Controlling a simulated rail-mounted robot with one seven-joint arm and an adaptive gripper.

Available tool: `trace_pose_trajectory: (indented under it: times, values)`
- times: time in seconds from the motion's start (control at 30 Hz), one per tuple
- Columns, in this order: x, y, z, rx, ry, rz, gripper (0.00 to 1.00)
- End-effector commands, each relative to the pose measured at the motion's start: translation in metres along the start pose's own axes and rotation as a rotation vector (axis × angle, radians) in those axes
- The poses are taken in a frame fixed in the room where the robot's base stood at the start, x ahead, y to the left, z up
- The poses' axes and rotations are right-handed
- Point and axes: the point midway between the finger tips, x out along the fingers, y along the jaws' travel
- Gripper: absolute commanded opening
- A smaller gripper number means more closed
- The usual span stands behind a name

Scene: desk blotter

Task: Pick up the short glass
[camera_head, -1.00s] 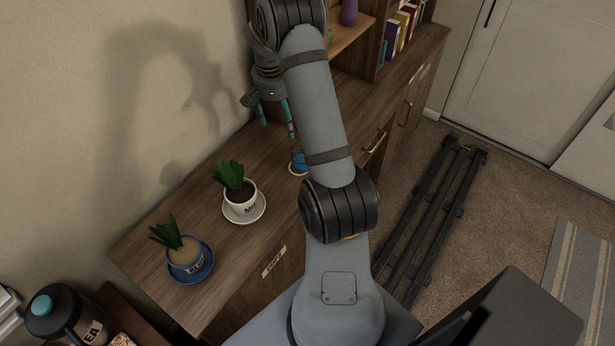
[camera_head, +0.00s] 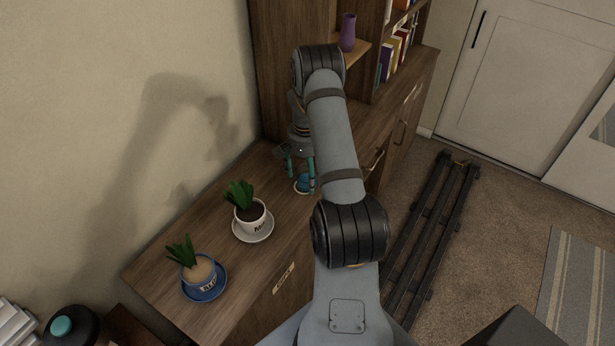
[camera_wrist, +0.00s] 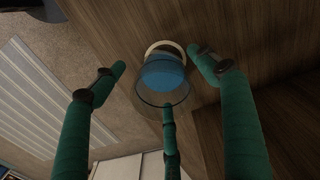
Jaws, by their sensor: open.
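The short glass (camera_wrist: 164,75) is clear with blue in its lower part. In the wrist view its open rim faces me, and it stands on a pale round coaster (camera_wrist: 160,45). In the head view the glass (camera_head: 302,183) is small on the wooden cabinet top, partly hidden by a finger. My gripper (camera_wrist: 158,62) has green fingers spread open around the glass, with gaps at left and right. The lower middle finger overlaps the rim in the picture; I cannot tell whether it touches. In the head view my gripper (camera_head: 301,176) hangs with its fingers pointing down at the glass.
A white potted plant (camera_head: 250,213) on a saucer and a blue potted plant (camera_head: 198,270) on a blue saucer stand nearer on the cabinet top (camera_head: 165,262). A shelf with a purple vase (camera_head: 347,32) and books (camera_head: 392,58) rises behind. A wall borders the left.

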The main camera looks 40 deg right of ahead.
Motion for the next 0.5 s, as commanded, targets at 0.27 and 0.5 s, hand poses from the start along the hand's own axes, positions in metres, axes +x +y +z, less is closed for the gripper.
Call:
trace_pose_trajectory:
  times: [0.27,0.5]
  values:
    - [0.0118,0.0002,-0.0003,0.001,0.001,-0.001,0.74]
    - [0.0116,0.0003,-0.0003,0.001,0.001,0.000,0.65]
